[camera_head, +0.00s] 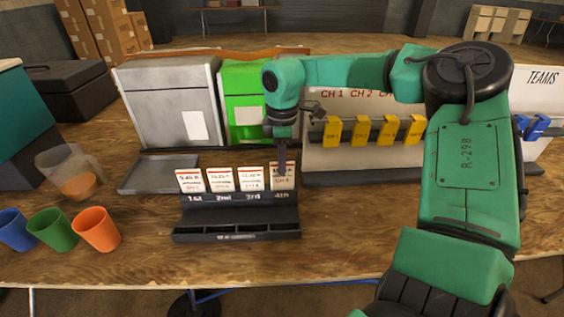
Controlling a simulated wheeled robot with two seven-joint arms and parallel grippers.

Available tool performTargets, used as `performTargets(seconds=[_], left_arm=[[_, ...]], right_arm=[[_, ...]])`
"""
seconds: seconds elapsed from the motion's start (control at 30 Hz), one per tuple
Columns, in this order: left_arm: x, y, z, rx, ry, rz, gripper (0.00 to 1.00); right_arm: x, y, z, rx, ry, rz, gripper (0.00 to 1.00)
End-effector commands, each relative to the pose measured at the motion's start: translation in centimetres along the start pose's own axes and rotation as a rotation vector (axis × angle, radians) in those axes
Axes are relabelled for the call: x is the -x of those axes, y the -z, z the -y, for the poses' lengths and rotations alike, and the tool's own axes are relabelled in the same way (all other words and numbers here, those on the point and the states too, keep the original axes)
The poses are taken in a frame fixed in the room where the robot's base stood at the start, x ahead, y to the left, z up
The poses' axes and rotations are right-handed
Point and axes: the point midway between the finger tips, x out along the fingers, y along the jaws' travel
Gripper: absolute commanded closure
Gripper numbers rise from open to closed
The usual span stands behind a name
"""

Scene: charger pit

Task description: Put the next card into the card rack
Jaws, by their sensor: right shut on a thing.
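The black card rack (240,197) stands in the middle of the table, with slots labelled 1st, 2nd, 3rd and 4th. White cards with a red top edge stand upright at the 1st (190,181), 2nd (220,179) and 3rd (251,178) labels. Another white card (287,183) is upright at the 4th label. My right gripper (282,170) points down and is shut on this card from above, hiding part of it. I cannot tell whether the card is fully seated. My left gripper is not in view.
Behind the rack are a grey box (170,105), a green box (241,90) and a flat dark tray (158,174). A CH board with yellow tags (361,131) stands right. Blue (15,230), green (53,229) and orange (96,229) cups and a clear pitcher (72,170) are left.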

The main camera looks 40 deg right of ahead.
Motion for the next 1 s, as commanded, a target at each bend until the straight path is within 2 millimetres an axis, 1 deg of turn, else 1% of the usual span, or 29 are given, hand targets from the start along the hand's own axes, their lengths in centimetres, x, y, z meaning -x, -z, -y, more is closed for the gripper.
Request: performTargets(seconds=[0.03,0.3,0.37,0.4,0.43,0.77,0.87,0.97,1.0], left_arm=[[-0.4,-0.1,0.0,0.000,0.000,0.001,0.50],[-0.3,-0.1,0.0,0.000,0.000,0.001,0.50],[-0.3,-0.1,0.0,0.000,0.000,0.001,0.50],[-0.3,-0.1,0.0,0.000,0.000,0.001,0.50],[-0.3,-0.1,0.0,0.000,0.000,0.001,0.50],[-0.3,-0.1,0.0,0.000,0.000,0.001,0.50],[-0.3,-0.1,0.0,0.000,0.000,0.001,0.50],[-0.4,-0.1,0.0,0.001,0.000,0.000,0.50],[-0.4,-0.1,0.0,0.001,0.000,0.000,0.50]], right_arm=[[-0.3,0.0,0.0,0.000,-0.001,0.000,1.00],[-0.3,0.0,0.0,0.000,0.000,0.000,1.00],[-0.3,0.0,0.0,0.000,0.000,0.000,0.76],[-0.3,0.0,0.0,0.000,0.000,0.000,0.61],[-0.3,0.0,0.0,0.000,0.000,0.000,0.56],[0.0,0.0,0.0,0.000,-0.001,0.000,0.56],[1.3,0.0,-0.1,0.000,-0.004,-0.001,0.56],[3.7,0.0,-0.1,-0.001,-0.006,-0.001,0.56],[5.0,0.0,-0.2,-0.001,-0.008,0.000,0.56]])
